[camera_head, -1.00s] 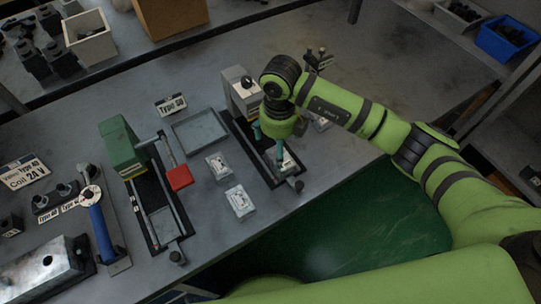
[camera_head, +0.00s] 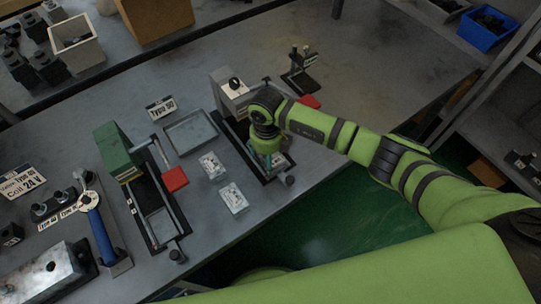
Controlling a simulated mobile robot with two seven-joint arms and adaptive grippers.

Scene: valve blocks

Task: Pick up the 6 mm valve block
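Small pale valve blocks lie on the grey workbench (camera_head: 330,165). One valve block (camera_head: 213,166) is just below the shallow grey tray, and another valve block (camera_head: 233,197) is nearer the front edge. Their size markings are too small to read, so I cannot tell which is the 6 mm one. My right gripper (camera_head: 268,162) points down over the black fixture right of these blocks. Its wrist hides much of its fingers, and a pale piece shows beside them. I cannot tell whether it is open or holds anything. My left gripper is not in view.
The grey tray (camera_head: 190,133) lies between a green machine (camera_head: 119,152) with a red plate (camera_head: 174,179) and a white-topped machine (camera_head: 232,90). A black stand (camera_head: 300,72) is behind my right arm. Blue-handled tool (camera_head: 101,236) and metal block (camera_head: 45,270) are left.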

